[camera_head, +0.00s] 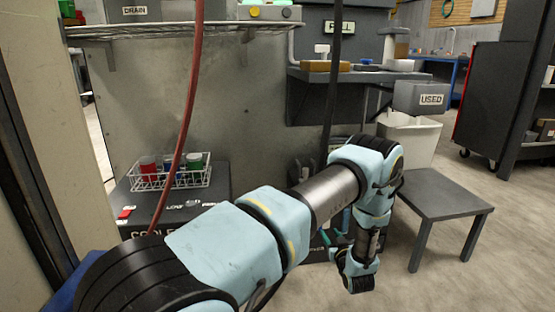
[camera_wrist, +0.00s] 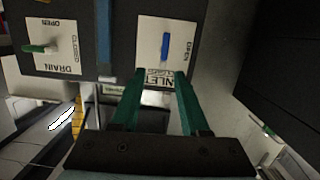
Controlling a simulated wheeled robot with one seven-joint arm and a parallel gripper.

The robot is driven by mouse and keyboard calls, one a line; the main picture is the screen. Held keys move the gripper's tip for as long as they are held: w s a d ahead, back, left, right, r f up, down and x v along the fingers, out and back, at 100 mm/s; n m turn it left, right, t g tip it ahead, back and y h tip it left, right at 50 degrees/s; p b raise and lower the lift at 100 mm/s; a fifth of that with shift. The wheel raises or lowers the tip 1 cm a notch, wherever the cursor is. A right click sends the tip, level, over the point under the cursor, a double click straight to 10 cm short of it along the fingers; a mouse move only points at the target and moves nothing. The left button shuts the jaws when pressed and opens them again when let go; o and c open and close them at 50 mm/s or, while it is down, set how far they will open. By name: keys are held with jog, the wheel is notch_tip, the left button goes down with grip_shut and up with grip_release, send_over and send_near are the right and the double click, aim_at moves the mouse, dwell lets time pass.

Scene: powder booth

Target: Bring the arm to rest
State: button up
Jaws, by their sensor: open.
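My arm reaches across the head view from the lower left, bends at an elbow right of centre and hangs down beside a small grey table (camera_head: 443,193). In the wrist view my gripper (camera_wrist: 160,76) shows two green fingers standing apart with nothing between them. Beyond the fingertips is a white inlet plate (camera_wrist: 166,50) with a blue handle (camera_wrist: 165,47). A finger covers part of its lettering. I cannot tell whether the fingers touch the plate. To its left is a white drain plate (camera_wrist: 50,47) with a green handle (camera_wrist: 38,48).
A red hose (camera_head: 189,95) hangs in front of the metal cabinet (camera_head: 245,120). A wire rack (camera_head: 172,178) of coloured jars stands on the dark cooler (camera_head: 215,183) at left. A white bin (camera_head: 412,140) stands behind the table. Floor is open at right.

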jog(key=w+a+r+g+h, duration=0.1)
jog(key=w+a+r+g, duration=0.1)
jog(key=r, duration=0.3)
jog(key=w+a+r+g+h, duration=0.1)
jog(key=w+a+r+g, duration=0.15)
jog(key=r, duration=0.35)
jog(key=s+a+r+m+g+h+p, duration=0.1)
jog(key=s+a+r+g, duration=0.3)
jog(key=a+r, duration=0.25)
jog(key=s+a+r+m+g+y, duration=0.1)
jog(key=s+a+r+g, duration=0.2)
jog(key=s+a+r, duration=0.65)
jog(key=s+a+r+g, duration=0.25)
jog(key=s+a, duration=0.45)
jog(key=s, duration=0.7)
notch_tip(320, 180, up, 37)
jog(key=p, duration=3.9)
jog(key=shift+s+a+m+g, duration=0.25)
jog(key=shift+s+m+g, duration=0.05)
jog(key=shift+s, duration=0.05)
